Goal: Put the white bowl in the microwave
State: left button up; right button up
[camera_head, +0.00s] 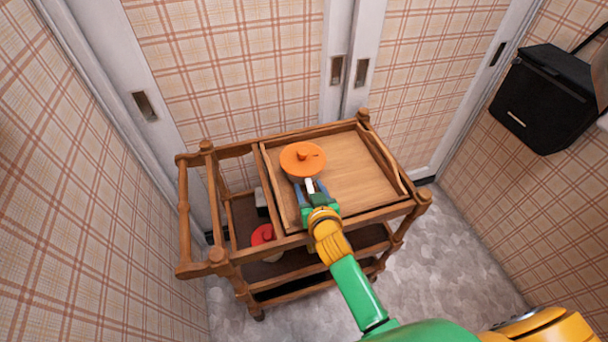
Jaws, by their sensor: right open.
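No white bowl shows plainly. A round orange lid with a knob (302,158) sits on the wooden tray top (352,165) of a cart; what is beneath it is mostly hidden. My right gripper (311,187) is open just in front of the lid, its fingers pointing at the near edge; I cannot tell whether they touch it. A red-orange lidded thing (262,234) with a pale lower part sits on the cart's lower shelf, partly hidden. No microwave can be made out for certain; a black box (548,97) is at the upper right. My left gripper is out of view.
The wooden cart (215,256) has raised rails and posts around its top and open shelves below. Sliding plaid doors (225,75) stand close behind it. Plaid walls close in on both sides. Grey floor (460,260) is clear to the right.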

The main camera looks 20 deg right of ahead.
jog(key=shift+s+r, duration=0.1)
grip_shut()
dwell(1.2)
